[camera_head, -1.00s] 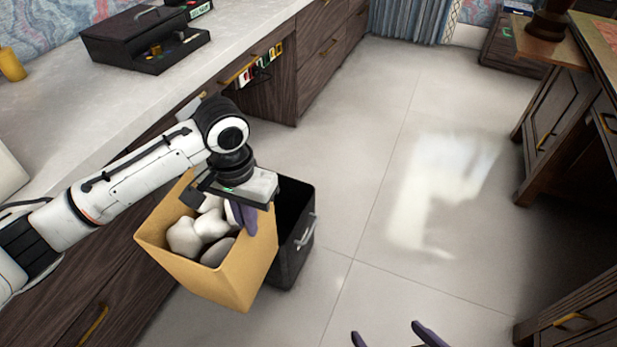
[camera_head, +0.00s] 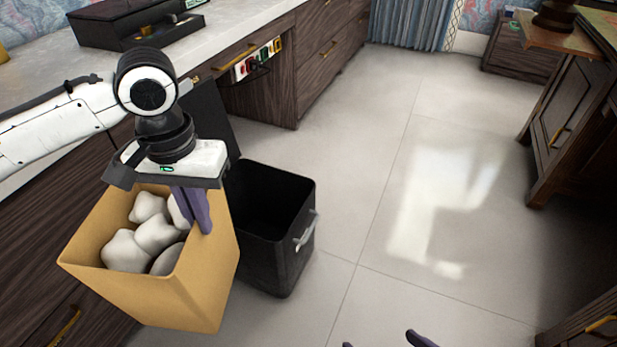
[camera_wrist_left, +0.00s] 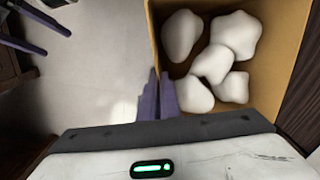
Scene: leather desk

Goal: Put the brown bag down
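The brown bag (camera_head: 190,290) is an open-topped, box-shaped tan bag at the lower left of the head view, slightly tilted. Several white rounded lumps (camera_head: 155,233) lie inside it. My left gripper (camera_head: 197,212) is shut on the bag's right-hand rim, one finger showing outside and above the wall. In the left wrist view the bag (camera_wrist_left: 283,85) is at the upper right, and the purple fingers of the gripper (camera_wrist_left: 158,98) pinch its edge. The bag's underside is hidden. My right gripper's purple fingertips (camera_head: 385,342) show apart at the bottom edge of the head view.
A black bin (camera_head: 285,240) with a metal handle stands on the floor just right of the bag, empty as far as I see. Dark wooden drawers (camera_head: 50,220) are along the left. The tiled floor (camera_head: 400,260) to the right is clear. Another cabinet (camera_head: 570,120) stands at the right.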

